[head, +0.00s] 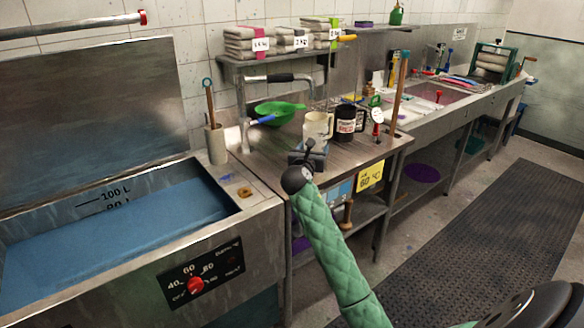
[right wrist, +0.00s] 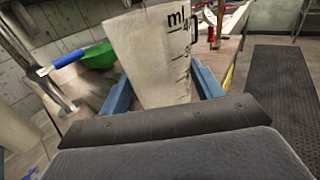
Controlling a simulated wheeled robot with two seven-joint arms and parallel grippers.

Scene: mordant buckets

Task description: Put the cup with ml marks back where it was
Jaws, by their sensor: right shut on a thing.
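The cream cup with ml marks (head: 318,126) is over the wooden-topped worktable (head: 272,168), near its front. In the right wrist view the cup (right wrist: 152,58) shows black "ml" lettering and scale lines on its right side. My right gripper (head: 308,157) is shut on the cup, with a blue finger on each side of it. The cup's base is hidden by the gripper, so I cannot tell whether it touches the tabletop. My left gripper is not in view.
A black labelled mug (head: 346,120) stands just right of the cup. A green strainer (head: 275,112) with a blue handle is behind left. A holder with a stick (head: 216,145) and a blue-filled vat (head: 130,235) are left. A shelf with folded cloths (head: 246,44) is above.

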